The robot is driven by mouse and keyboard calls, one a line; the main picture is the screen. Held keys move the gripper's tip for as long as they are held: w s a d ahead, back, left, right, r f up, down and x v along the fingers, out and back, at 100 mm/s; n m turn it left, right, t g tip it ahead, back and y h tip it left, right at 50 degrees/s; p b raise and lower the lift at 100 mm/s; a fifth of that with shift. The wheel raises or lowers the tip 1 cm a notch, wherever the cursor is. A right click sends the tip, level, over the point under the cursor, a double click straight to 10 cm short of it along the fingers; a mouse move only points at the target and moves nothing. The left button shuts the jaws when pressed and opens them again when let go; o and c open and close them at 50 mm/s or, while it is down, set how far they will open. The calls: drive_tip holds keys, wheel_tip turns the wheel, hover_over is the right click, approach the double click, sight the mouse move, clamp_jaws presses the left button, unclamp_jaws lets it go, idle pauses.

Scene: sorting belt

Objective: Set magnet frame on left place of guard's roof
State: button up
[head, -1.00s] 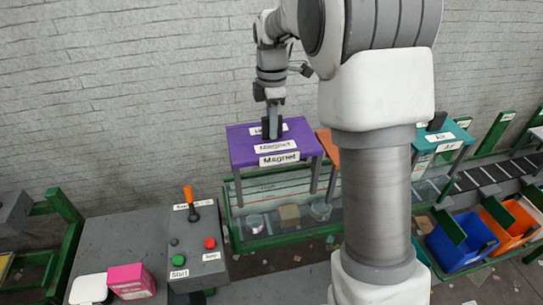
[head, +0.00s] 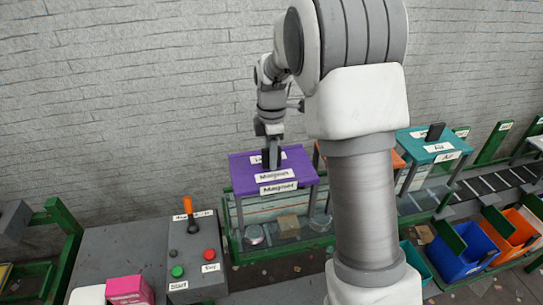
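The purple magnet frame (head: 240,172), a flat-topped stand on grey legs with "Magnet" labels, is upright over the left part of the green-edged belt guard. My gripper (head: 271,158) is above its top, shut on the dark handle there. The fingertips are small and partly merge with the handle. The frame's legs reach down toward the guard's clear roof (head: 290,246); I cannot tell whether they touch it. An orange frame (head: 398,160) stands just to the right, mostly hidden behind my arm. A teal frame (head: 418,133) labelled "Air" stands further right.
A grey control box (head: 193,240) with an orange-tipped lever (head: 188,204) and green and red buttons stands left of the guard. A pink box (head: 128,290) is at lower left. Blue (head: 462,262) and orange bins (head: 512,240) are at right. Cans and a carton show inside the guard.

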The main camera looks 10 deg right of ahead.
drive_tip(key=shift+o, duration=1)
wheel_tip(320, 180, up, 12)
drive_tip(key=shift+r, duration=0.1)
drive_tip(key=s+r+m+t, duration=0.1)
drive_tip(key=s+r+m, duration=0.25)
drive_tip(key=s, duration=0.35)
drive_tip(key=s+r+m+t, duration=0.2)
drive_tip(key=s+r+m, duration=0.1)
drive_tip(key=s+m, duration=0.3)
drive_tip(key=s+f+m+t, duration=0.1)
drive_tip(key=s+f+m, duration=0.1)
drive_tip(key=s+m, duration=0.2)
drive_tip(key=s+f+m+t, duration=0.1)
drive_tip(key=s+m, duration=0.3)
drive_tip(key=s, duration=0.6)
drive_tip(key=shift+f+t, duration=0.3)
drive_tip(key=shift+f, duration=0.5)
drive_tip(key=shift+m, duration=0.25)
